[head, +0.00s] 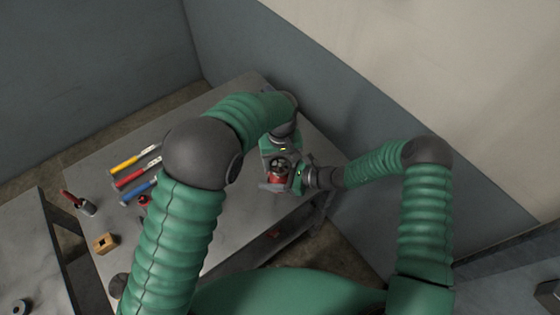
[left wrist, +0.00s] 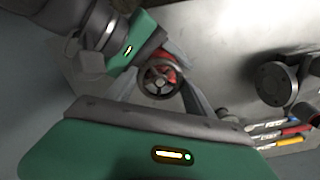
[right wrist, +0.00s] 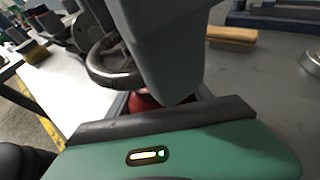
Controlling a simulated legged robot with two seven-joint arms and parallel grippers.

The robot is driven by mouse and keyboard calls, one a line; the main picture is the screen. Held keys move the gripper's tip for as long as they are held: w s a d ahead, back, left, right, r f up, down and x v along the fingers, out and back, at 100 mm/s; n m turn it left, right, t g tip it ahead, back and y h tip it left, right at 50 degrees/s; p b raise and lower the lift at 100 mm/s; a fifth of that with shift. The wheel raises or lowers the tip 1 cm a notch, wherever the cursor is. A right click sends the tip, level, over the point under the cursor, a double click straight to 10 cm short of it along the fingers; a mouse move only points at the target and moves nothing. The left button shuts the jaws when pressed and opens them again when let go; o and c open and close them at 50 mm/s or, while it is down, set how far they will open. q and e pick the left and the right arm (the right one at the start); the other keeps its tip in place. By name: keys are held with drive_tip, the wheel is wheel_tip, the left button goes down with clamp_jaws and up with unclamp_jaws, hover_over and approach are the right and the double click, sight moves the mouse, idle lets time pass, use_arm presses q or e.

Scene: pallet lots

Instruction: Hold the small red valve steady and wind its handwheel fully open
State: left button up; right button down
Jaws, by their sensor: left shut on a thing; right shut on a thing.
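The small red valve (head: 277,178) is near the right edge of the grey table, between my two grippers. Its dark round handwheel (left wrist: 160,78) lies between the fingers of my left gripper (left wrist: 160,92) in the left wrist view. My left gripper is shut on the handwheel. My right gripper (head: 291,178) comes in from the right, shut on the red valve body (right wrist: 144,103). In the right wrist view the handwheel (right wrist: 112,62) shows above the body, and a large grey finger hides part of the valve.
Tools with yellow (head: 125,165), red (head: 130,181) and blue (head: 137,191) handles lie on the table's left part. A red-handled tool (head: 76,201) and a wooden block (head: 105,243) lie nearer its left edge. A wall rises close behind and right of the table.

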use_arm(q)
drive_tip(key=o, duration=1.4)
drive_tip(key=shift+w, duration=0.1)
drive_tip(key=shift+c, duration=0.2)
use_arm(e)
drive_tip(key=shift+f, duration=0.1)
